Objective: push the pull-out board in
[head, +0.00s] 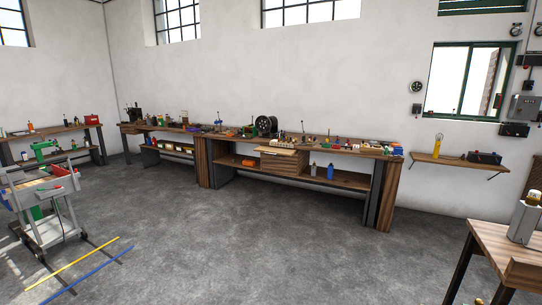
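A pale, thin board (279,151) juts out from the front of the long wooden workbench (345,152) along the back wall. It lies flat, just under the bench top and above a wooden drawer block (281,162). It is small at this distance, and I cannot tell how far it sticks out. Neither of my grippers shows in the head view.
Open grey concrete floor (230,230) lies before the bench. A tool cart (47,205) stands at the left, with a yellow strip (80,264) and a blue strip (90,272) near it. A wooden table (500,243) stands at the right front.

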